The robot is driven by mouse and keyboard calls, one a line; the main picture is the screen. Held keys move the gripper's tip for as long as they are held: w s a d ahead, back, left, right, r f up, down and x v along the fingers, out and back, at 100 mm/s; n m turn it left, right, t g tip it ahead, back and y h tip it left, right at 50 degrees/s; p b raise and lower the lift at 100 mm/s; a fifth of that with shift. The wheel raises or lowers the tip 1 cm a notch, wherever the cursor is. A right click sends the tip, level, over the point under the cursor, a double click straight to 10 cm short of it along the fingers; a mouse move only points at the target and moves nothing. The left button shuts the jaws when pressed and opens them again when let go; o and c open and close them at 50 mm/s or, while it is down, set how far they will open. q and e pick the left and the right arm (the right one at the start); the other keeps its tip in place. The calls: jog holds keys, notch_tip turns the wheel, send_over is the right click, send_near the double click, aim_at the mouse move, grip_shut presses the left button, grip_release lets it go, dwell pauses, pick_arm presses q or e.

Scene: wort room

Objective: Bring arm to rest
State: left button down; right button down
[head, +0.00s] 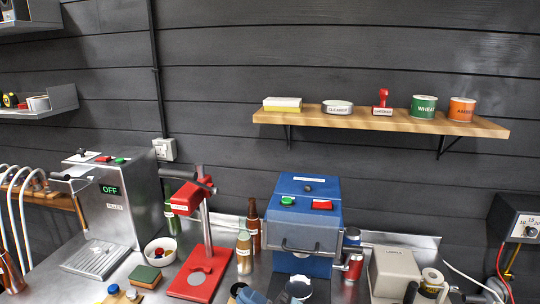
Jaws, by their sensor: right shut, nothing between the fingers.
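My left gripper is not in view.
The steel counter holds a filler machine reading OFF (112,205), a red press (200,265), a blue machine (304,222), bottles (244,250), a white bowl (160,251), a sponge (145,276) and a beige box (396,270). A wooden shelf (360,122) with tins hangs above.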

jog(key=s+d+f+m+t+h, duration=0.1)
jog(key=d+f+m+t+h, duration=0.2)
jog(key=d+f+m+h, duration=0.4)
jog(key=s+d+f+m+t+h, duration=0.25)
jog(key=d+f+m+h, duration=0.25)
jog(key=f+m, duration=0.35)
jog(key=s+d+f+m+g+h, duration=0.4)
jog(key=s+d+f+m, duration=0.3)
jog(key=s+d+f, duration=0.4)
notch_tip(320, 180, down, 5)
jog(key=shift+s+d+f+g+h, duration=0.1)
jog(key=shift+s+d+g+h, duration=0.2)
jog(key=shift+s+h, duration=0.75)
jog(key=shift+s+a+y, duration=0.1)
jog(key=shift+s+y, duration=0.1)
jog(key=shift+y, duration=0.05)
